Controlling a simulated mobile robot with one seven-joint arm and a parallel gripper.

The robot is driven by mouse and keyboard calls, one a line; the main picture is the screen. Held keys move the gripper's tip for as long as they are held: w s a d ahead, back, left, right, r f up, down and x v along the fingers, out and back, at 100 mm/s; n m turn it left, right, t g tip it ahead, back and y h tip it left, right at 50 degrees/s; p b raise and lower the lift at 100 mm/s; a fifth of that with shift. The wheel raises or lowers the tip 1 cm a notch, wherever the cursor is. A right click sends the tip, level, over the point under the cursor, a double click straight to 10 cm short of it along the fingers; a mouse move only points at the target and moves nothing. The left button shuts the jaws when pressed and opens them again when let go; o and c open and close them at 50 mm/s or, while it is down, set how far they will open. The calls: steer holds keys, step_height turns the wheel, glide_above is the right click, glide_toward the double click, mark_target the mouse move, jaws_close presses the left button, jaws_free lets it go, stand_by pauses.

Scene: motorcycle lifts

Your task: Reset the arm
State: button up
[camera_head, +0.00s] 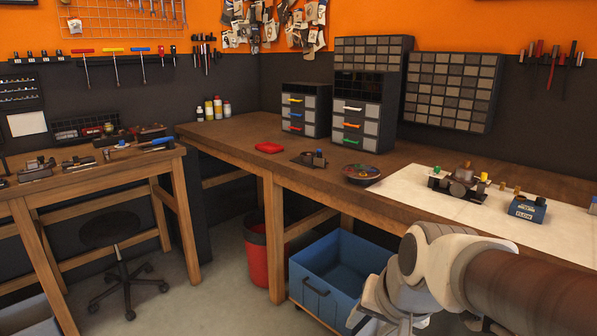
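My arm (440,270) reaches in from the right edge at the lower right. Its thick brown-grey link runs level to a pale joint, and further grey parts bend down past the bottom edge. I do not see my gripper's fingers, so whether it holds anything is hidden. The visible part of the arm shows in front of the right workbench (225,135) and the blue crate, with no clear contact with either.
A blue crate (335,262) and a red bin (262,262) stand on the floor below the bench. A white mat (425,190) carries metal parts (462,183) and a blue box (527,208). A black stool (110,228) stands left.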

steer(key=s+d+r+n+h+p, duration=0.1)
steer(key=s+d+r+n, duration=0.3)
steer(key=s, duration=0.5)
step_height(320, 180, up, 13)
steer(key=p, duration=1.2)
steer(key=shift+w+a, duration=0.35)
steer(key=shift+a, duration=0.1)
steer(key=shift+f, duration=0.15)
